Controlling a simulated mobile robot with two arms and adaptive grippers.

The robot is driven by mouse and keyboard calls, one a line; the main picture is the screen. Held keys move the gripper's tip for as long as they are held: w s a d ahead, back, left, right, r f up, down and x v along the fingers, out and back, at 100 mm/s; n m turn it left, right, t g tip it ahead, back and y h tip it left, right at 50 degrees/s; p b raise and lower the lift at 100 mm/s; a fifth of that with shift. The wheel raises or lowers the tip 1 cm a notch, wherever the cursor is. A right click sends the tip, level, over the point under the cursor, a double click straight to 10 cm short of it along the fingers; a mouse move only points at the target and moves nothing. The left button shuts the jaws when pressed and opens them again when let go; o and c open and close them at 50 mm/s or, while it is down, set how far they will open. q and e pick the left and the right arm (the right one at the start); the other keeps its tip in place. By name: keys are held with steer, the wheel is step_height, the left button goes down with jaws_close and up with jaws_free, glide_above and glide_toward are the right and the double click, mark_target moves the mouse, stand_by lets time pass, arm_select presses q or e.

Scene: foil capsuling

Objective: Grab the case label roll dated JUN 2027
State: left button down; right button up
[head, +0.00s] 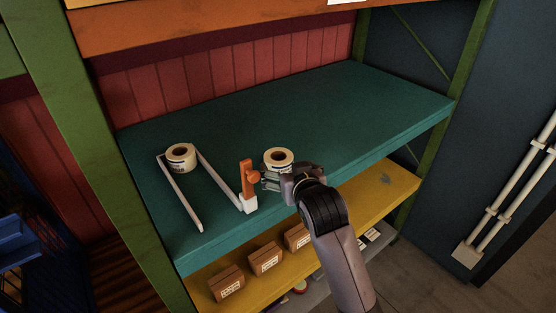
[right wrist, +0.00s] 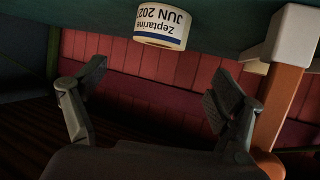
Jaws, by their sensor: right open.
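A white label roll (head: 278,157) with a brown core stands on the teal shelf, just behind my right gripper (head: 268,181). In the right wrist view the same roll (right wrist: 162,25) shows upside down at the top, with a blue stripe and print reading "Zeptarine" and "JUN 202"; the last digit curves away at the edge and looks like a 7. My right gripper (right wrist: 157,90) is open, its fingers apart and empty, short of the roll. A second label roll (head: 181,158) stands farther left; its print is too small to read. My left gripper is not in view.
A white rail frame (head: 181,194) lies around the left roll. An orange upright piece (head: 249,178) on a white base stands close left of my right gripper, and shows at right in the wrist view (right wrist: 280,105). The teal shelf (head: 370,105) is clear to the right.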

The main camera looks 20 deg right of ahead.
steer(key=p, duration=0.1)
glide_toward(277, 155)
steer(key=shift+x, duration=1)
steer(key=shift+w+f+p, duration=0.15)
steer(key=shift+w+p, duration=0.15)
steer(key=shift+w, duration=0.35)
steer(key=p+x, duration=0.1)
steer(key=x, duration=0.2)
steer(key=shift+w+d, duration=0.1)
steer(key=shift+w+f, duration=0.35)
steer(key=shift+w, duration=0.2)
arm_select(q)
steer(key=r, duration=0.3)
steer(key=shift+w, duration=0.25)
arm_select(e)
steer(key=shift+c, duration=0.2)
steer(key=shift+c, duration=0.7)
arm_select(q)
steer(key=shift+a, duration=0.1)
arm_select(e)
steer(key=c, duration=1.2)
